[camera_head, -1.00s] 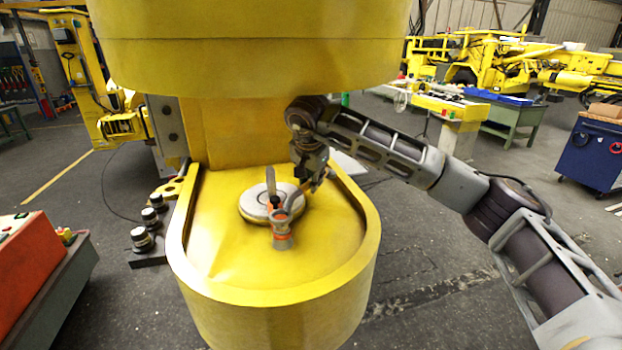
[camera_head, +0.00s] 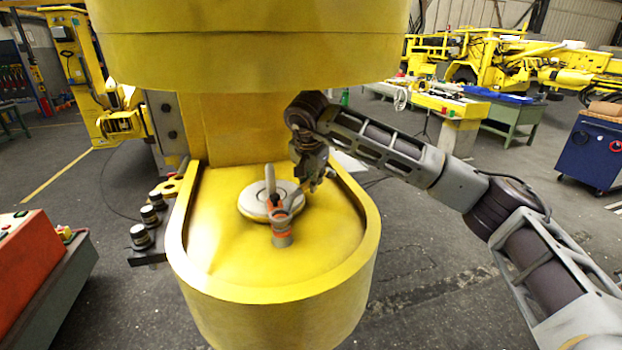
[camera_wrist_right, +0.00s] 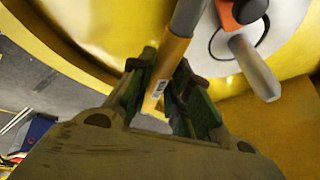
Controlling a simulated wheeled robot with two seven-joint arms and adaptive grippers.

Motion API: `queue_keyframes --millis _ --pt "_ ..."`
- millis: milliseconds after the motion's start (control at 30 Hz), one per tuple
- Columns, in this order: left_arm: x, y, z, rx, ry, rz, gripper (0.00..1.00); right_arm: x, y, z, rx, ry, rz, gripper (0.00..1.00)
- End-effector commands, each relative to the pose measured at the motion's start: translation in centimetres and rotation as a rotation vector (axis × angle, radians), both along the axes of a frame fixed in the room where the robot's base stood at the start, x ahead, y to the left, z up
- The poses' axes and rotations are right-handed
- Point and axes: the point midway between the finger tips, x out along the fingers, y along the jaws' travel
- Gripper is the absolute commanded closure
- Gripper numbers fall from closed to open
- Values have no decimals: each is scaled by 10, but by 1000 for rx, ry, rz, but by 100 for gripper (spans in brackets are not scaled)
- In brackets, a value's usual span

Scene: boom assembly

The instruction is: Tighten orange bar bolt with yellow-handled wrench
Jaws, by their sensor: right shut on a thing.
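The orange bar (camera_head: 274,208) lies over a pale round disc (camera_head: 258,212) on the yellow boom part, with a grey pin (camera_head: 270,180) standing up from it. At its near end is a grey bolt (camera_head: 282,238) with an orange ring. The right gripper (camera_head: 322,180) is just right of the disc. In the right wrist view its green fingers are shut on the yellow handle of the wrench (camera_wrist_right: 168,70). The wrench's grey shaft runs up out of that picture. In the head view its grey head is close to the bolt; I cannot tell how it sits. The left gripper is not in view.
A raised yellow rim (camera_head: 365,215) curves around the recess. A large yellow block (camera_head: 250,50) overhangs it behind. Several dark cylinders (camera_head: 148,215) stand at its left. An orange box (camera_head: 28,250) is at the far left, a blue cabinet (camera_head: 592,150) at the right.

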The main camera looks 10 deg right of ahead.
Motion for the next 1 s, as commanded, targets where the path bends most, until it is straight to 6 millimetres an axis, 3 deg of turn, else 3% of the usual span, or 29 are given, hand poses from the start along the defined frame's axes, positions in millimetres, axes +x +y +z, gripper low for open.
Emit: queue_keyframes --millis 1000 --pt "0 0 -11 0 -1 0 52 0 0 -17 1 -2 0 100"
